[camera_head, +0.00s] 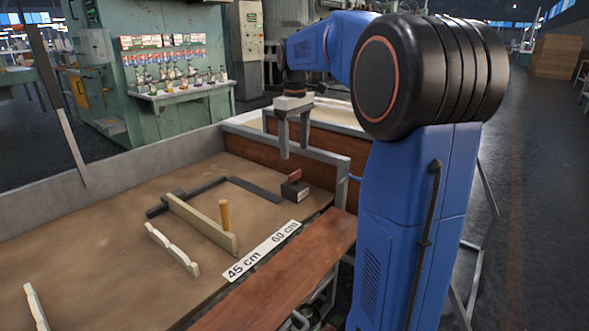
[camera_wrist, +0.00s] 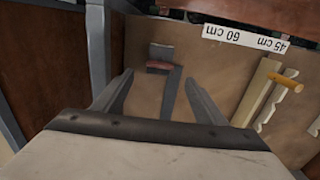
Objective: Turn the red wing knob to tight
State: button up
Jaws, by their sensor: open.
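The red wing knob (camera_head: 294,177) stands on a small black block (camera_head: 296,190) near the right end of the brown table. In the wrist view, the knob (camera_wrist: 158,65) shows as a red bar seen from above, beside the dark block (camera_wrist: 162,51). My gripper (camera_head: 295,150) points down above the knob, with a clear gap between fingertips and knob. In the wrist view, my gripper (camera_wrist: 158,78) is open and empty, and the knob appears between the fingertips, farther below. The knob's tight marking cannot be made out.
A dark L-shaped bar (camera_head: 252,188) lies by the block. A cream rail (camera_head: 200,224) with a yellow peg (camera_head: 225,215) stands left of it. A white length strip (camera_head: 262,250) lies in front. A grey-framed wall (camera_head: 320,155) rises close behind the knob. White notched supports (camera_head: 172,249) lie left.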

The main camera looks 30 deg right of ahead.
aim_at(295, 173)
notch_tip(295, 173, down, 8)
jog(key=shift+f, duration=0.15)
dwell(0.4)
jog(key=c, duration=1.1)
jog(key=shift+o, duration=0.2)
